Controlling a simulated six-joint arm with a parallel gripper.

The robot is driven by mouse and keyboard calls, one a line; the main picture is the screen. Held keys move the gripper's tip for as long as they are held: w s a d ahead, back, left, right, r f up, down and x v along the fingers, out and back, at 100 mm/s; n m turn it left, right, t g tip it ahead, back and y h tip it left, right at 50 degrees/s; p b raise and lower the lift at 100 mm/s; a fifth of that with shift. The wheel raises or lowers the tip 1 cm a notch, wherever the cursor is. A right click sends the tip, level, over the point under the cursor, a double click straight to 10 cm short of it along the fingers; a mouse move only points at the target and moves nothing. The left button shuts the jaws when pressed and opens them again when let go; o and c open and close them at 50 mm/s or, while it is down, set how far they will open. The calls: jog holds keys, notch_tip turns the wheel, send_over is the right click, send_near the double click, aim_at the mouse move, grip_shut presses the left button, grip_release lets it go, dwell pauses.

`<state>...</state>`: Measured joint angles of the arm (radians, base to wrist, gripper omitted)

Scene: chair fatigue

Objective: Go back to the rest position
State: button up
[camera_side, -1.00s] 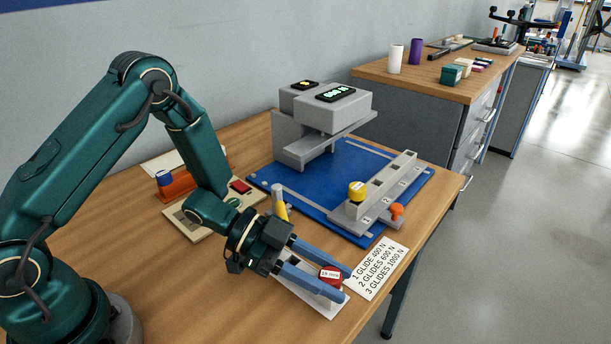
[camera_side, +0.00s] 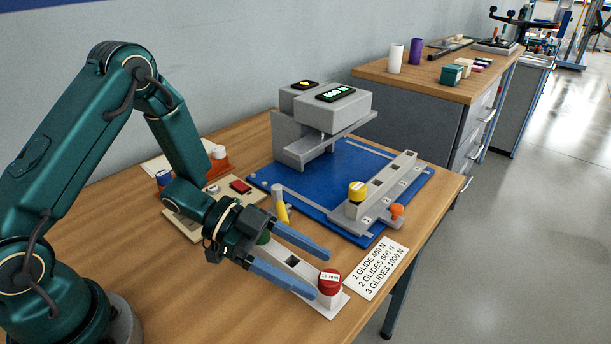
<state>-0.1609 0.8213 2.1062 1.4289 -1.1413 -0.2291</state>
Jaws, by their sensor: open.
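My gripper (camera_side: 322,275) is open and empty, its two blue fingers pointing right over the front part of the table. Just beyond and between the fingertips, a red-capped piece (camera_side: 330,281) with a white label sits at the right end of a pale rack (camera_side: 319,299). I cannot tell whether a finger touches the red piece. A green piece (camera_side: 263,238) shows partly at the rack's far end, half hidden by my gripper. A dark square slot in the rack is bare between them.
A blue base plate (camera_side: 350,163) carries a grey press with a lit display (camera_side: 335,93) and a grey rail (camera_side: 388,190) with a yellow-capped piece (camera_side: 357,191). A yellow post (camera_side: 281,208) stands close behind my gripper. A white printed card (camera_side: 377,271) lies to the right. An orange holder (camera_side: 216,165) stands at left.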

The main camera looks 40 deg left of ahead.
jog(key=shift+s+a+r, duration=0.2)
jog(key=shift+a, duration=0.3)
jog(key=shift+d, duration=0.1)
